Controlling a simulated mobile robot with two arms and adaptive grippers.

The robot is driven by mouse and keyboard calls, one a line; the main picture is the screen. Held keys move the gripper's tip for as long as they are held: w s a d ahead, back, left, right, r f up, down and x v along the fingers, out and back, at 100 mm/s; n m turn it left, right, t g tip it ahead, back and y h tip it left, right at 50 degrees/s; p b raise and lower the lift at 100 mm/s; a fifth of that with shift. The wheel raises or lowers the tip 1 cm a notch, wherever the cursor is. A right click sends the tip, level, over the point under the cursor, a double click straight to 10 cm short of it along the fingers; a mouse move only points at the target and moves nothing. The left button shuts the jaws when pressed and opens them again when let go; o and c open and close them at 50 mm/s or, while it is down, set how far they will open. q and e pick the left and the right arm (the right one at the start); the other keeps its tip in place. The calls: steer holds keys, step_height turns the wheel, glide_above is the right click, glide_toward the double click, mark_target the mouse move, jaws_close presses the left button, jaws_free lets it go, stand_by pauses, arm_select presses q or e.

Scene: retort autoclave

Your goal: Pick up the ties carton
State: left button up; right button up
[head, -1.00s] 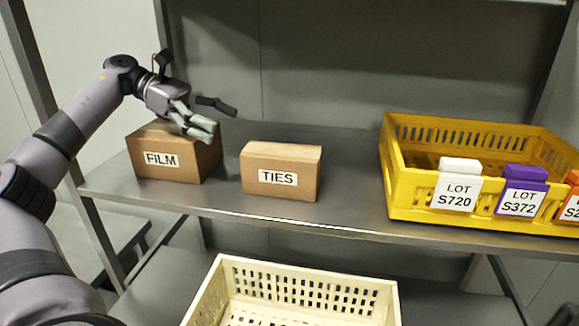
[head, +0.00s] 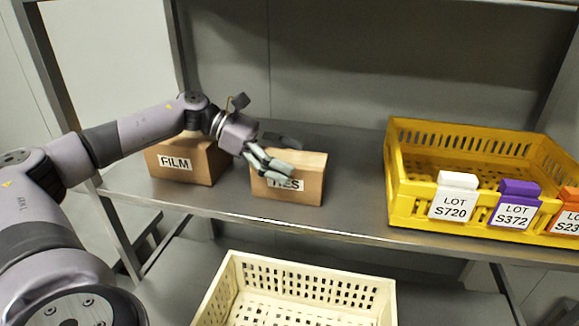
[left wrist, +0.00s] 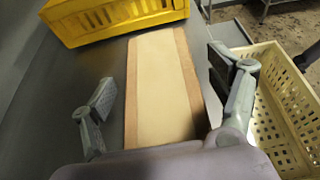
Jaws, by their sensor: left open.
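The ties carton (head: 309,186) is a brown cardboard box with a white TIES label, standing on the metal shelf. My left gripper (head: 283,158) is in front of its upper left part in the head view and partly covers the label. In the left wrist view the carton's taped top (left wrist: 163,85) runs between the two spread fingers of my left gripper (left wrist: 165,90). The fingers are open, with a gap on each side of the carton. My right gripper is not in view.
The film carton (head: 205,163) stands to the left, partly behind my arm. A yellow crate (head: 402,205) with white, purple and orange lot tags stands to the right. A cream crate (head: 375,298) is below the shelf front. Bare shelf (head: 355,190) lies between ties carton and yellow crate.

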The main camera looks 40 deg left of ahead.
arm_select(q)
steer(key=shift+w+d+f, duration=0.1)
steer(key=shift+d, duration=0.05)
steer(key=shift+c, duration=0.6)
steer(key=c, duration=1.5)
